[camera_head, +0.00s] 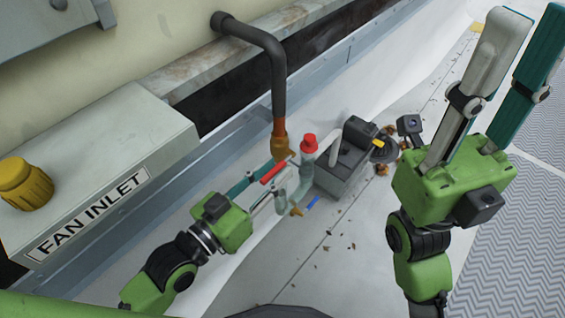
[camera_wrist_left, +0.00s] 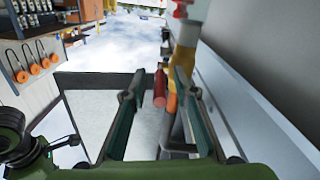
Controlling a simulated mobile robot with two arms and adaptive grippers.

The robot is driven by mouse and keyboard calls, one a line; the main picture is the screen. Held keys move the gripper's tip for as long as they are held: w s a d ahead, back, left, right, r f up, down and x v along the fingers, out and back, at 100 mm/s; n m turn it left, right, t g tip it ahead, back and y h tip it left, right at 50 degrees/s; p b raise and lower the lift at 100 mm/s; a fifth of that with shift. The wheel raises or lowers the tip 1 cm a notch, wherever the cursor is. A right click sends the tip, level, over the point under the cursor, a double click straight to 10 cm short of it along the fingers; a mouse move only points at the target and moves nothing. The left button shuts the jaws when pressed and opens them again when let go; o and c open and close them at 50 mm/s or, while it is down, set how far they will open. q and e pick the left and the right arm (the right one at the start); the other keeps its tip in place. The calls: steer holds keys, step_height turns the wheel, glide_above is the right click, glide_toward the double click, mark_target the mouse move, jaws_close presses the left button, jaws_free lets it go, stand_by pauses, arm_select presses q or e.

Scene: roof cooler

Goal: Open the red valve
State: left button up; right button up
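The red valve handle (camera_head: 273,172) is a short red lever on the pipework below the orange fitting (camera_head: 280,138). In the left wrist view the red handle (camera_wrist_left: 160,88) shows in the gap between my left fingertips. My left gripper (camera_head: 272,184) is open, with its fingers reaching toward the handle from the lower left. One finger is on each side of the handle in the wrist view (camera_wrist_left: 159,92); I see no clear contact. My right gripper (camera_head: 531,24) is open and empty, raised at the right, well away from the valve.
A blue handle (camera_head: 313,205) and a red cap (camera_head: 309,142) are close beside the valve. A dark bent pipe (camera_head: 275,70) comes down from the wall. A grey pump box (camera_head: 345,170) stands behind. The FAN INLET box (camera_head: 130,130) is at the left. White floor is open below.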

arm_select(q)
jaws_close()
